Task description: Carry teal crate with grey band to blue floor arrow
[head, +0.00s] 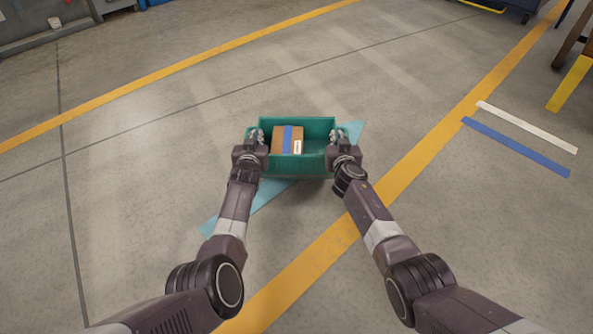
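The teal crate (318,163) is in the middle of the head view, between my two grippers. A brown box with a blue stripe (279,140) and a white label lies in its left part. No grey band can be made out. My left gripper (256,136) is at the crate's left end wall and my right gripper (336,137) is at its right end wall. Their fingers are small and partly hidden, so their grip is unclear. The light blue floor arrow (265,196) runs diagonally beneath the crate, which hides its middle part.
A yellow floor line (410,165) runs diagonally to the right of the crate, another (180,68) across the upper left. White (525,127) and blue (515,146) tape strips lie at right. Floor beyond the crate is clear.

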